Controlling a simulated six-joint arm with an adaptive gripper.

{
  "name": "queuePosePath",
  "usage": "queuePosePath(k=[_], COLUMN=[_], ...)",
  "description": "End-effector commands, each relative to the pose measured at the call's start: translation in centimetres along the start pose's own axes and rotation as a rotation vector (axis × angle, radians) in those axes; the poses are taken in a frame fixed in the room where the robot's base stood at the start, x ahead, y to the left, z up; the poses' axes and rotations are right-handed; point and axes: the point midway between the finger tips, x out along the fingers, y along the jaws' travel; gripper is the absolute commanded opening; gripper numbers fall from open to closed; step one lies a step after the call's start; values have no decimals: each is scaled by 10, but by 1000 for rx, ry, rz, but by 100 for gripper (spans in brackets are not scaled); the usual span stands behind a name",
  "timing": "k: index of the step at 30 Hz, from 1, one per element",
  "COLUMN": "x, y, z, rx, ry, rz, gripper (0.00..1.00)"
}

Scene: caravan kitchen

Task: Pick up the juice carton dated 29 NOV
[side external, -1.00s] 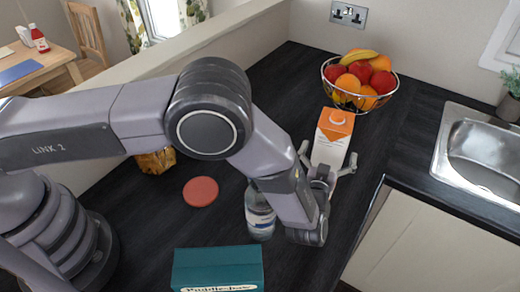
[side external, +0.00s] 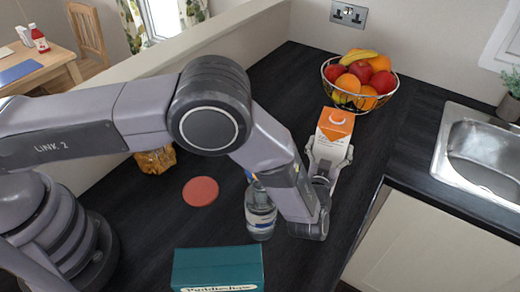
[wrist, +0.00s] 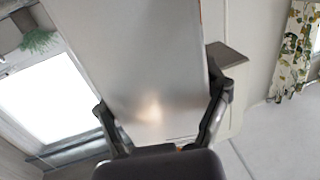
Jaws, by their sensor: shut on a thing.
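A juice carton (side external: 335,122) with an orange top and white sides stands upright on the dark worktop, in front of the fruit bowl. My gripper (side external: 330,155) is shut on the carton, one finger on each side of it. In the wrist view the carton's plain pale face (wrist: 150,60) fills the middle, between the fingers of my gripper (wrist: 165,110). No date on the carton can be read in either view. Its lower part is hidden behind my gripper in the side view.
A wire fruit bowl (side external: 329,84) stands just behind the carton. A clear bottle (side external: 260,214) stands left of my wrist. A sink (side external: 480,150) is at the right.

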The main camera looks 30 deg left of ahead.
Motion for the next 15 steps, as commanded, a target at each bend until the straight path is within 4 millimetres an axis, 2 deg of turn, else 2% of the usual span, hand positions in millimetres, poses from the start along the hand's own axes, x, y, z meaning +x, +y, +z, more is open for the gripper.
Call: queuePosePath(k=[5, 15], x=[0, 0], y=[1, 1], z=[-12, -71], rx=[-5, -8], ry=[7, 7], rz=[0, 0], gripper=[35, 35])
